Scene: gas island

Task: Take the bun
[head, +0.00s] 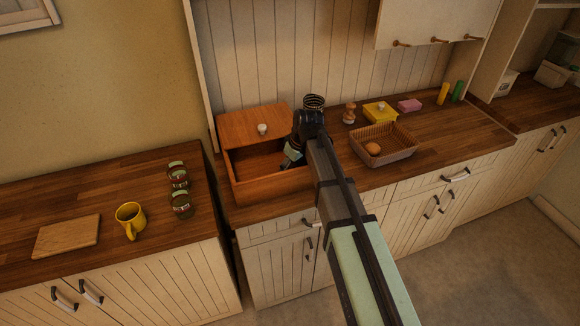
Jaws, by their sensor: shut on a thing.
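A small round brown thing that looks like a bun (373,149) lies in a wicker basket (400,154) on the wooden counter. My gripper (287,164) is apart from it, to the left, at the right end of an open wooden bread box (253,193). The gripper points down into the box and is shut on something. The held thing is hidden or too small to make out. The box's lid (248,118), with a white knob, is raised. The visible part of the box floor looks bare.
Behind the basket are a yellow butter dish (380,112), a pink block (409,105) and a small wooden shaker (349,113). A wire coil shows behind my wrist. The left counter holds a yellow mug (130,219), a board (67,236) and several jars (180,190).

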